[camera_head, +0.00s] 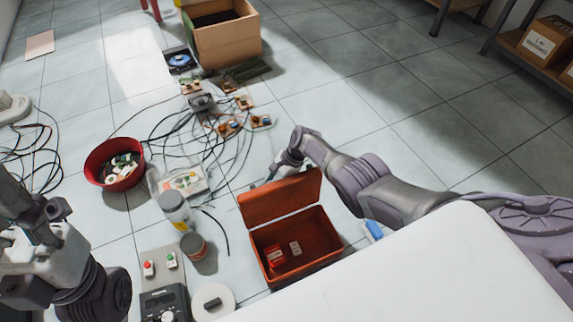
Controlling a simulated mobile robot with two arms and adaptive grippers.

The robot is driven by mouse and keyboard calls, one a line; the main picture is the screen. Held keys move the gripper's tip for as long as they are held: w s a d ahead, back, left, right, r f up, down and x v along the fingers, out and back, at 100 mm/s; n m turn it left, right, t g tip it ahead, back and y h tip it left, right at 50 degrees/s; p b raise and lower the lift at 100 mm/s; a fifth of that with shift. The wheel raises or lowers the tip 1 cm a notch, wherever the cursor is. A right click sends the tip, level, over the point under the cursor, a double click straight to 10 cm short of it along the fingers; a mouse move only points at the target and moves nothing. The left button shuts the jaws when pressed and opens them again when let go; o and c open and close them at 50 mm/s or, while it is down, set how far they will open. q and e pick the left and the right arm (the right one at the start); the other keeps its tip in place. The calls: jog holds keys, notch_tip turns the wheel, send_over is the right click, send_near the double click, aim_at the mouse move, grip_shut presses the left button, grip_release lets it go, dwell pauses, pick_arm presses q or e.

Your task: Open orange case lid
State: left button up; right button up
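The orange case (328,252) sits on the tiled floor near the middle, in front of my white body panel. Its lid (280,198) stands raised at the far side, tilted up from the box, and the inside is visible. A red item (274,256) and a small pale item (295,248) lie inside. My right arm reaches in from the right, and its gripper (268,176) is just behind the lid's upper edge. Its fingertips are small and partly hidden, so contact is unclear. My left gripper (20,215) is at the left edge, far from the case, its fingers unclear.
A red bowl (114,165) of parts, jars (174,208) and a white tape roll (213,301) lie left of the case. Cables and small circuit boards (229,127) spread behind it. A cardboard box (228,42) stands farther back.

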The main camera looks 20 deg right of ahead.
jog(key=shift+s+d+r, duration=0.2)
jog(key=shift+d+r, duration=0.1)
jog(key=shift+r, duration=0.25)
jog(key=v, duration=0.9)
jog(key=shift+r, duration=0.35)
jog(key=shift+w, duration=0.1)
